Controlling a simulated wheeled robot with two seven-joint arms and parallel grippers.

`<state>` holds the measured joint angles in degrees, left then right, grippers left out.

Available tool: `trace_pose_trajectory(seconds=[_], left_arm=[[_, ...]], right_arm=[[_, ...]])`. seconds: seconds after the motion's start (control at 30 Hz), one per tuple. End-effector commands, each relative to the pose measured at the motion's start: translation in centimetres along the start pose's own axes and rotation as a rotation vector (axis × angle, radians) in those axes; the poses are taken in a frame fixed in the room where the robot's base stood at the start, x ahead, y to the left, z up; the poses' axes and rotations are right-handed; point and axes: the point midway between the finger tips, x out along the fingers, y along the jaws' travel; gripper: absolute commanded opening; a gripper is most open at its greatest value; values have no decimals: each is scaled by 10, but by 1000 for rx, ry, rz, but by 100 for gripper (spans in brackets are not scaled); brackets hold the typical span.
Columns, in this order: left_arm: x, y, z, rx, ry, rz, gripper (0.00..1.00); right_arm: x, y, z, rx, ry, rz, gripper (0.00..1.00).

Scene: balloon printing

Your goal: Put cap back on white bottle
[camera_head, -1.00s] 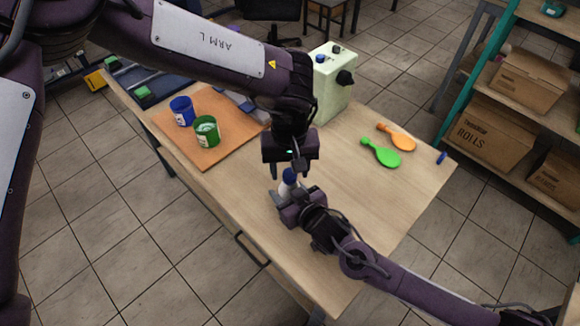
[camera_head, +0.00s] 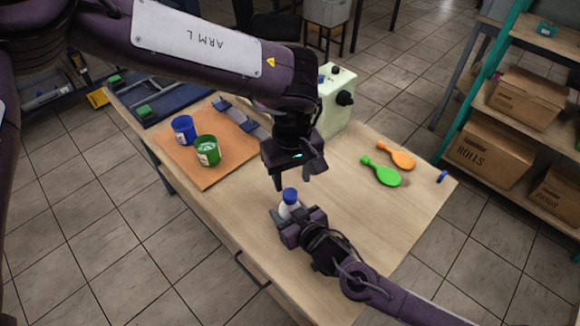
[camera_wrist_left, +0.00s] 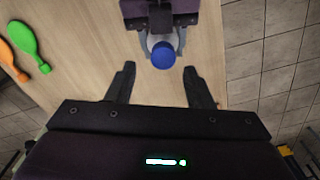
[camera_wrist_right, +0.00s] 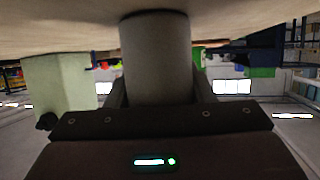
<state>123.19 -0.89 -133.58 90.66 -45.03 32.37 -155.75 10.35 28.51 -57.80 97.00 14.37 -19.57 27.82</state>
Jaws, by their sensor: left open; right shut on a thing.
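The white bottle (camera_head: 285,210) stands upright near the front edge of the wooden table. A blue cap (camera_head: 290,195) sits on its top; how tightly cannot be told. My right gripper (camera_head: 288,217) is shut on the bottle's body, low at the table; the grey-looking bottle (camera_wrist_right: 158,60) fills the space between its fingers in the right wrist view. My left gripper (camera_head: 292,181) is open and empty just above the cap, apart from it. In the left wrist view the blue cap (camera_wrist_left: 163,55) shows beyond the two spread fingers.
A green paddle (camera_head: 383,172) and an orange paddle (camera_head: 398,156) lie right of the grippers. A small blue item (camera_head: 442,176) is at the right edge. A pale green machine (camera_head: 335,105) stands behind.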

Motion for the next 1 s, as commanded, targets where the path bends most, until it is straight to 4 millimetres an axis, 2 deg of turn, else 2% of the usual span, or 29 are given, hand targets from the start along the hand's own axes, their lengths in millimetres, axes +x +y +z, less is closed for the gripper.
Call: trace_pose_trajectory(seconds=[0.43, 1.0], left_arm=[[-3, 11, 6, -1074, -8, 22, 47], [-12, 16, 8, -2467, -33, 25, 47]], right_arm=[[0, 0, 0, -1, -1, 1, 0], [0, 0, 0, 0, 0, 1, 0]])
